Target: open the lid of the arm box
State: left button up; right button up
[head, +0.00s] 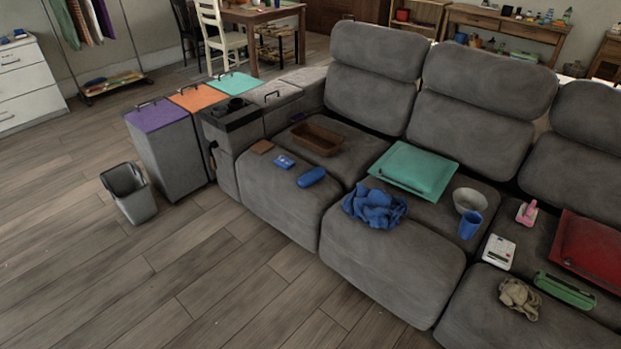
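The arm box (275,93) is the grey box in the left arm of the sofa. Its grey lid has a small dark handle (272,96) on top and looks shut. In front of it on the same arm is a dark cup-holder panel (229,112) with round holders. The inside of the box is hidden. Neither of my grippers shows in the head view.
Bins with purple (159,116), orange (197,96) and teal (234,83) lids stand left of the sofa arm. A grey waste bin (130,195) stands on the floor. A brown basket (317,138) lies on the sofa seat. The front-left wooden floor is clear.

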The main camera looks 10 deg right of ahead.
aim_at(269, 92)
jog(key=z, duration=0.45)
jog(key=i+j+z, duration=0.7)
jog(key=j+z, duration=0.25)
jog(key=i+j+z, duration=0.15)
jog(key=j+z, duration=0.15)
jog(key=j, duration=0.2)
